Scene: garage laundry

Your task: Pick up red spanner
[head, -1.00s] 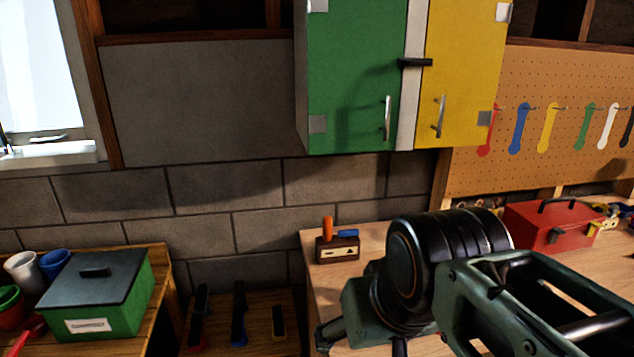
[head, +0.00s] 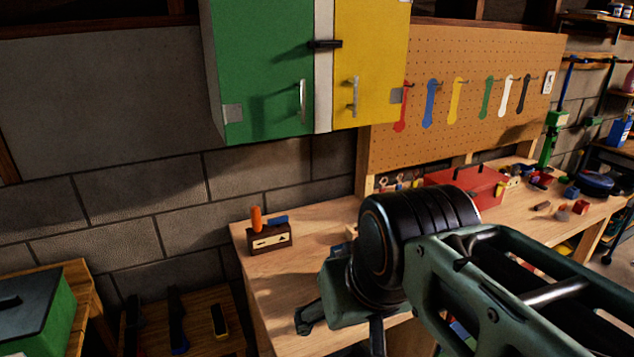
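The red spanner (head: 401,110) hangs on the pegboard, at the left end of a row of coloured spanner shapes.
Blue (head: 430,103), yellow, green, white and black spanners hang beside the red one on the pegboard (head: 480,60). A red toolbox (head: 470,187) and a small wooden block with tools (head: 269,239) stand on the workbench (head: 290,275). The green and yellow cabinet (head: 262,70) juts from the wall.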

